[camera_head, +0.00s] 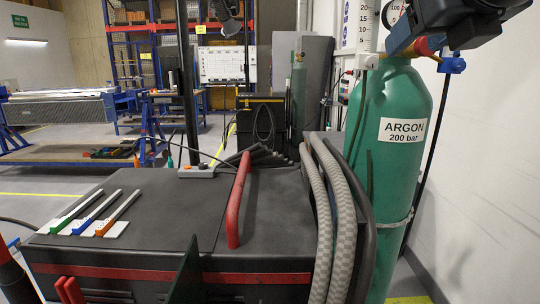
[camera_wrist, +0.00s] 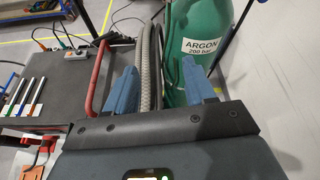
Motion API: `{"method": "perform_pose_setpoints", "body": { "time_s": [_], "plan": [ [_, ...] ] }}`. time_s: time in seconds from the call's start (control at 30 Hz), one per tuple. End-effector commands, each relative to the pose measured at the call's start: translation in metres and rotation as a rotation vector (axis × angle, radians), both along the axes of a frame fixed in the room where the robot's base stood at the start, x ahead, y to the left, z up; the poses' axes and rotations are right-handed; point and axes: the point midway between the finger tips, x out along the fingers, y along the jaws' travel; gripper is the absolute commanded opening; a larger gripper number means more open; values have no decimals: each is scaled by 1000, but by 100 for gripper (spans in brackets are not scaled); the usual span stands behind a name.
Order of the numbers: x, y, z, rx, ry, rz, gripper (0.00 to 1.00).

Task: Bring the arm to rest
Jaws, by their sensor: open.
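My gripper (camera_wrist: 158,66) shows in the wrist view with its two blue fingers spread apart and nothing between them. Behind the fingers are grey hoses and the green argon cylinder (camera_wrist: 199,35). In the head view, dark and blue parts of my arm end are at the top right, in front of the top of the argon cylinder (camera_head: 390,165). They hide part of the cylinder's valve and gauges. I cannot tell whether they touch the cylinder.
A dark welding cart (camera_head: 150,210) with a red handle (camera_head: 238,200) stands in front. Several colour-marked rods (camera_head: 95,213) lie on its top at left, and a grey control box (camera_head: 197,171) sits farther back. Thick hoses (camera_head: 335,215) hang beside the cylinder. A white wall is at right.

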Motion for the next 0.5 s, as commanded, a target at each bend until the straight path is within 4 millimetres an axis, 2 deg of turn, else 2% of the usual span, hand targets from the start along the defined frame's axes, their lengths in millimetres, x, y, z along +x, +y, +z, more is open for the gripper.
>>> {"method": "perform_pose_setpoints", "body": {
  "time_s": [0.27, 0.5],
  "plan": [
    [0, 24, -3, 155, -8, 65, 54],
    [-3, 54, -4, 382, -12, 150, 54]
  ]
}}
